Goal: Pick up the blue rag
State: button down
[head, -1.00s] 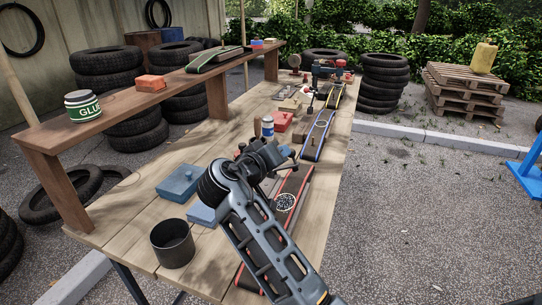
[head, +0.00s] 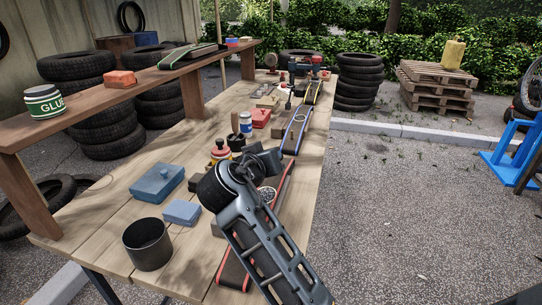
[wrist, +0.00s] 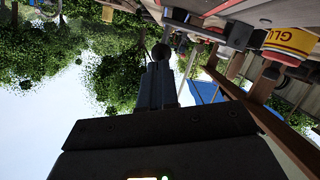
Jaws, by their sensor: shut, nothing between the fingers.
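A small flat blue block-like piece (head: 182,212), which may be the folded blue rag, lies on the wooden workbench (head: 112,222) in the head view. It is between the dark cup and my arm. I cannot tell for sure that it is cloth. My gripper (head: 277,157) is above the bench, beyond and to the right of this piece, and well apart from it. In the wrist view my gripper (wrist: 158,68) is shut and empty, with trees and sky behind it. Its tips are small and partly hidden by my wrist in the head view.
A blue box (head: 157,183) and a dark cup (head: 148,246) stand near the blue piece. A red-and-yellow glue bottle (head: 220,151) stands close to my wrist. Red- and blue-edged belts (head: 298,130) run along the bench's right side. A raised shelf (head: 140,86) borders the left.

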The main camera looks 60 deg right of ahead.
aim_at(184, 212)
jog(key=j, duration=0.4)
jog(key=k+j, duration=0.15)
jog(key=j, duration=0.7)
jog(key=k, duration=0.05)
